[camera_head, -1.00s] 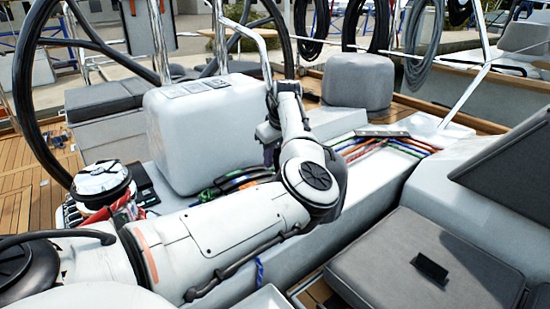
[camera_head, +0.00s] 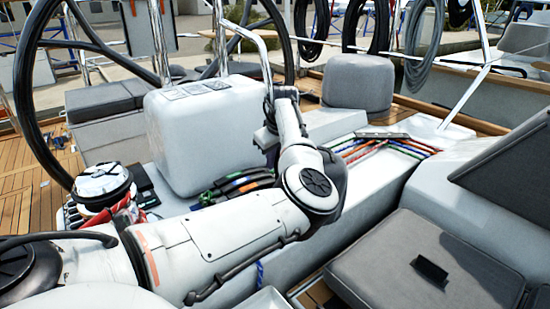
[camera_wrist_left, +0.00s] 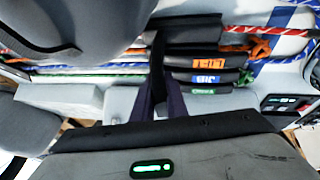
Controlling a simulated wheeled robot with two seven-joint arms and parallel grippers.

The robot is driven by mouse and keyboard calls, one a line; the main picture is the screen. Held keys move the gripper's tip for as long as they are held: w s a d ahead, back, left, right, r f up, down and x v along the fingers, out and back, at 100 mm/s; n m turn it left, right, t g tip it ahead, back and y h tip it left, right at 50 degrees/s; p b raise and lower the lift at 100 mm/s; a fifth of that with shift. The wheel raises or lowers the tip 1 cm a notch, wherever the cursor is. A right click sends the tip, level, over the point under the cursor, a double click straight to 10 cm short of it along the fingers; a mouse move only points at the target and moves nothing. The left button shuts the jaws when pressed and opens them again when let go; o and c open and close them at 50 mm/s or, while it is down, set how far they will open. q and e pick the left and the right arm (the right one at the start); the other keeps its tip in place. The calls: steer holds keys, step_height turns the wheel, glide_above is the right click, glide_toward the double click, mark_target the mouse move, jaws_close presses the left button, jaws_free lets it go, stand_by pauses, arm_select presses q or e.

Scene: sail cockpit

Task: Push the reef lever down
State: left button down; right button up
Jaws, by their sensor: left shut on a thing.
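A bank of black clutch levers (camera_head: 242,184) with ropes running through it sits on the white deck beside the big white box. In the left wrist view the levers carry orange (camera_wrist_left: 208,63), blue (camera_wrist_left: 207,79) and green (camera_wrist_left: 203,91) labels, seen upside down. My left gripper (camera_wrist_left: 160,88) is right beside the labelled ends, its dark fingers close together on a narrow black lever piece (camera_wrist_left: 158,55). I cannot read for sure whether this is the reef lever. In the head view my left gripper (camera_head: 272,158) is mostly hidden behind my own forearm. My right gripper is not in view.
A white box (camera_head: 200,130) stands just behind the levers, with the black steering wheel (camera_head: 35,100) beyond. A winch (camera_head: 102,186) stands at the left. Coloured ropes (camera_head: 385,148) run to the right. Grey seat cushions (camera_head: 430,262) lie at the front right.

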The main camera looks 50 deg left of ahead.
arm_select(q)
steer(key=s+t+p, duration=0.1)
steer(key=s+f+n+t+p, duration=0.1)
steer(key=s+t, duration=0.1)
steer(key=s+f+t+p, duration=0.1)
steer(key=s+t, duration=0.1)
steer(key=shift+s+a, duration=0.15)
steer(key=shift+a, duration=0.05)
steer(key=shift+s+f+t, duration=0.15)
steer(key=shift+s+t, duration=0.1)
steer(key=shift+t, duration=0.25)
steer(key=shift+n, duration=0.3)
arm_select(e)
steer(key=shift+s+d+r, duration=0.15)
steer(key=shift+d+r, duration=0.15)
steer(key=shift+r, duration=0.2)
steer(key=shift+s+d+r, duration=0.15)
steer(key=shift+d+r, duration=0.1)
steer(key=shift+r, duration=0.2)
arm_select(q)
steer(key=shift+f, duration=0.1)
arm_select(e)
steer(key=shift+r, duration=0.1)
arm_select(q)
steer(key=c, duration=1.8)
jaws_free()
steer(key=shift+o, duration=0.2)
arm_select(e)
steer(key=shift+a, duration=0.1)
